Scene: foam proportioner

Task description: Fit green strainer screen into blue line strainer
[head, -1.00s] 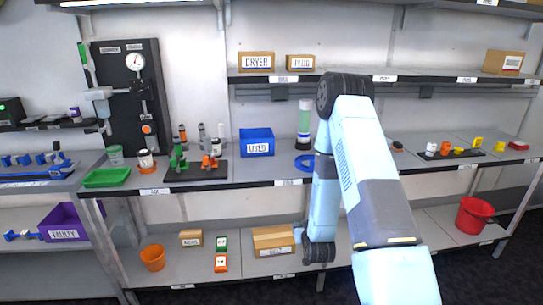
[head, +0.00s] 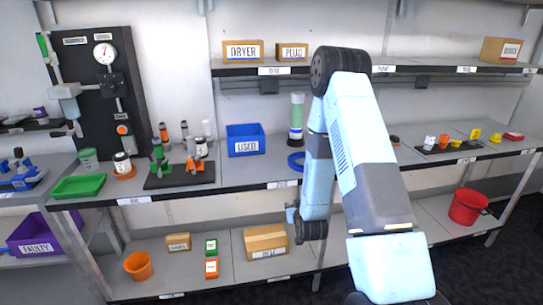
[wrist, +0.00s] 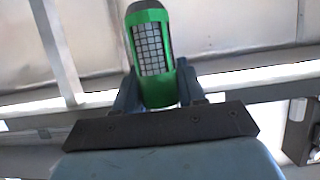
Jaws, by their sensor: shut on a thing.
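The green strainer screen (wrist: 150,50) has a rounded green frame around a pale mesh panel. It stands up between the two fingers of my gripper (wrist: 158,88) in the wrist view, and the gripper is shut on its lower part. In the head view my arm hides the screen and most of the gripper. Several blue fittings (head: 18,172) sit on a rack at the left edge of the head view. I cannot tell whether the blue line strainer is among them.
The shelf holds a green tray (head: 78,186), a dark board of fittings (head: 180,178), a blue bin (head: 245,140) and a clear-and-green cylinder (head: 297,115). A gauge panel (head: 100,80) stands at back left. Below are an orange bucket (head: 138,265), cardboard box (head: 265,240) and red bucket (head: 467,207).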

